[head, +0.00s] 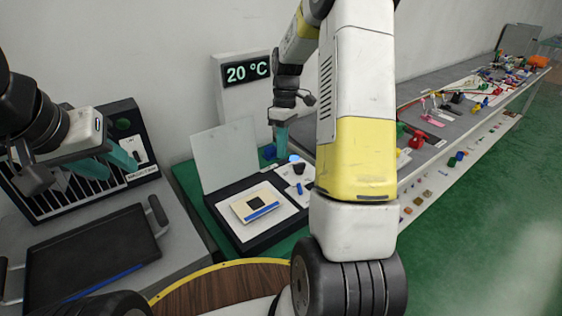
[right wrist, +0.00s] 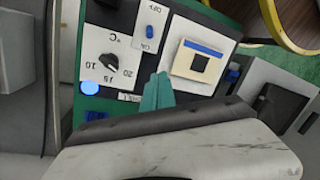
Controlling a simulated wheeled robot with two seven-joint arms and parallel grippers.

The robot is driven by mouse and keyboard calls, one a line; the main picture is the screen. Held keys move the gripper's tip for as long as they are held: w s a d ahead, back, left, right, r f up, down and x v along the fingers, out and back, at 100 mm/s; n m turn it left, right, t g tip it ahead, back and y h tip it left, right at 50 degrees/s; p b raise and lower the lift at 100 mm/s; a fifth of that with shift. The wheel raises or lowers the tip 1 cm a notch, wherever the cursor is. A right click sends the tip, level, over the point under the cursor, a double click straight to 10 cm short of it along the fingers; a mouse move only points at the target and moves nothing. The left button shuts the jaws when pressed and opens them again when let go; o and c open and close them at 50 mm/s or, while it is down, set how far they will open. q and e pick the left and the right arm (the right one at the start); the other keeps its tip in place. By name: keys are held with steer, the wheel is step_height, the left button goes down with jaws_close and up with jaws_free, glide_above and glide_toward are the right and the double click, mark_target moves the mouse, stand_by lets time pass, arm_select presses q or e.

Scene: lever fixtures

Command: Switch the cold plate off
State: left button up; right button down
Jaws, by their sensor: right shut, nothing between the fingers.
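The cold plate (head: 215,205) is a dark-framed unit with its pale lid raised. Its white control panel (right wrist: 128,50) carries a blue switch lever (right wrist: 149,32) between OFF and ON marks, nearer ON. Beside it are a black knob (right wrist: 111,62) pointing near 15–20 and a bright blue lamp (right wrist: 90,88). In the head view the lever (head: 299,188) is small. My right gripper (right wrist: 160,91) is shut and empty, above the panel's edge near the CHILL label; it also shows in the head view (head: 281,148). My left gripper (head: 108,163) has its fingers apart, away at the left.
A beige block (head: 246,212) with a black square and blue strip lies on the plate. A wall display (head: 249,70) reads 20 °C. A dark tray (head: 100,250) and a grilled unit (head: 122,125) stand left. A cluttered long table (head: 410,165) runs right.

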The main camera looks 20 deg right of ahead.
mark_target(281, 191)
steer(key=shift+w+d+f, duration=0.2)
steer(key=shift+f, duration=0.2)
steer(key=shift+f, duration=0.1)
steer(key=x, duration=1)
steer(key=shift+s, duration=0.2)
steer(key=shift+s+d+r, duration=0.3)
steer(key=shift+d+r, duration=0.05)
steer(key=shift+d, duration=0.2)
steer(key=shift+s+d+r, duration=0.3)
steer(key=shift+s+d, duration=0.05)
steer(key=shift+d, duration=0.2)
steer(key=shift+s+d+r, duration=0.15)
steer(key=shift+s+d, duration=0.15)
steer(key=shift+d, duration=0.1)
